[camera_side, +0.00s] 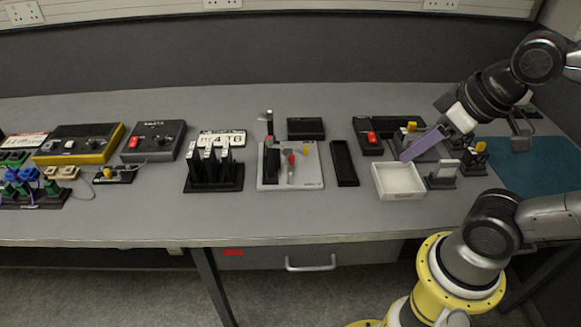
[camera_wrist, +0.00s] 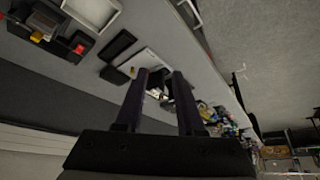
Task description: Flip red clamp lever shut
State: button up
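A light grey clamp plate (camera_side: 312,176) lies flat at the middle of the bench in the side view. A red lever (camera_side: 292,159) shows on it, next to a small yellow part (camera_side: 306,149). Which red part is the clamp lever is too small to tell surely. My gripper (camera_side: 404,157) is well to the right, above the white tray, apart from the clamp. In the wrist view my gripper (camera_wrist: 160,74) has two separated fingers with nothing held; they partly hide the plate (camera_wrist: 146,60).
A white open tray (camera_side: 399,194) and a black stand with a white card (camera_side: 443,176) lie below my gripper. A narrow black tray (camera_side: 344,163) stands between the plate and the white tray. A black holder (camera_side: 213,180) stands left of the plate. The bench's front strip is clear.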

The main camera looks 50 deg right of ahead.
jog(key=w+r+t, duration=0.1)
jog(key=w+r, duration=0.1)
jog(key=shift+w+r, duration=0.3)
jog(key=shift+r, duration=0.05)
jog(key=c, duration=0.5)
jog(key=shift+n+t, duration=0.3)
jog(key=w+r, duration=0.1)
jog(key=w, duration=0.3)
jog(key=w+r, duration=0.1)
jog(key=w, duration=0.1)
jog(key=shift+w+r, duration=0.2)
jog(key=shift+r, duration=0.1)
grip_shut()
jog(key=w, duration=1)
jog(key=w+d+f+g, duration=0.1)
jog(key=w+d+f, duration=0.1)
jog(key=w+f, duration=0.3)
jog(key=w+d+f+g, duration=0.1)
jog(key=w+f, duration=0.5)
jog(key=f, duration=0.7)
jog(key=shift+w+d+g, duration=0.2)
jog(key=shift+d+g, duration=0.2)
jog(key=shift+g, duration=0.3)
